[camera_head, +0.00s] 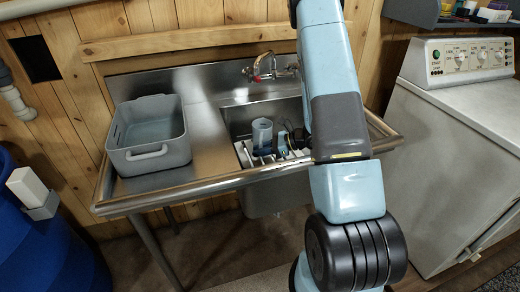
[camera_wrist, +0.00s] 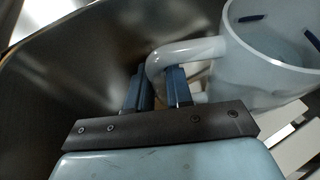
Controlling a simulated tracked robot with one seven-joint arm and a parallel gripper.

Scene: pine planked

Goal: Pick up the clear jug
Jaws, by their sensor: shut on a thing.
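The clear jug (camera_head: 262,133) stands in the sink, a pale translucent vessel near the rack. In the wrist view the jug (camera_wrist: 262,65) fills the upper right, with its curved handle (camera_wrist: 190,52) reaching left to my gripper. My gripper (camera_wrist: 160,80) has blue fingers, and they are shut on the jug's handle. In the head view my arm comes down over the right side of the sink, and my gripper is mostly hidden there among the things in the basin.
A white rack (camera_head: 268,158) sits in the sink, with slats close to the jug. The steel sink wall (camera_wrist: 70,70) is near my gripper. A grey tub (camera_head: 150,155) stands on the drainboard (camera_head: 205,125). A faucet (camera_head: 272,72) is behind the basin.

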